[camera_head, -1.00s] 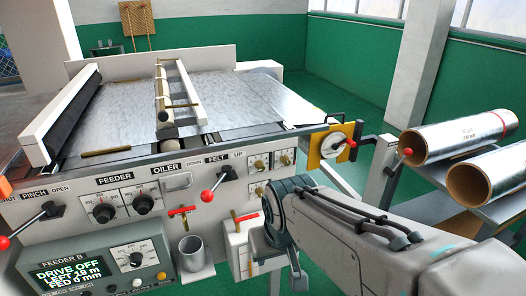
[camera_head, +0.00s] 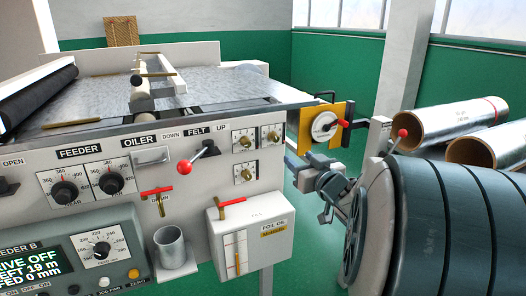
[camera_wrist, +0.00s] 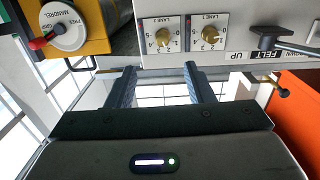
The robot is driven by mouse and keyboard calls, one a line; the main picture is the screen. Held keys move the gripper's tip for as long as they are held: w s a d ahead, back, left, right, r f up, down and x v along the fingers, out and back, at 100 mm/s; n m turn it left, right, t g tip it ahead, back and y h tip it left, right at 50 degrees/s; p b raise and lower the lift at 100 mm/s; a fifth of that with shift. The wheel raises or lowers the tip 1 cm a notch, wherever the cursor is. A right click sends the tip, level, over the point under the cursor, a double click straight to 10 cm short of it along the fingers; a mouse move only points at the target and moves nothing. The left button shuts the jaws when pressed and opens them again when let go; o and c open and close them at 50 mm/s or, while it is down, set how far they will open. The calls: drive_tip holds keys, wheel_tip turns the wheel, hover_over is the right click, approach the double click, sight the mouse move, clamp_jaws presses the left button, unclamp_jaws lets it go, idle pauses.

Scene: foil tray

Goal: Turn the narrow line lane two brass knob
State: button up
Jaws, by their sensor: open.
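Small brass knobs on white scale plates sit at the right end of the machine's front panel. In the head view there are two in an upper row, left (camera_head: 243,142) and right (camera_head: 270,138), and one below (camera_head: 244,174). In the wrist view, upside down, two brass knobs, left (camera_wrist: 163,38) and right (camera_wrist: 210,36), show on plates marked LANE; I cannot surely read which plate is narrow line lane two. My gripper (camera_head: 326,198) is right of the knobs. Its fingers (camera_wrist: 160,70) are open and empty, apart from the panel, below the plates in the wrist view.
A red-tipped felt lever (camera_head: 198,155) stands left of the knobs. The yellow mandrel grip plate (camera_head: 324,128) with its red-knobbed handle is to their right. The foil oil box (camera_head: 255,230) juts out below. Foil rolls (camera_head: 448,128) lie at the right.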

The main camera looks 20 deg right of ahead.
sight(276, 140)
drive_tip(key=shift+y, duration=0.3)
drive_tip(key=w, duration=0.9)
drive_tip(key=w+b, duration=0.1)
drive_tip(key=w, duration=0.3)
drive_tip(key=shift+w+a, duration=0.25)
drive_tip(key=shift+w, duration=0.1)
drive_tip(key=c, duration=1)
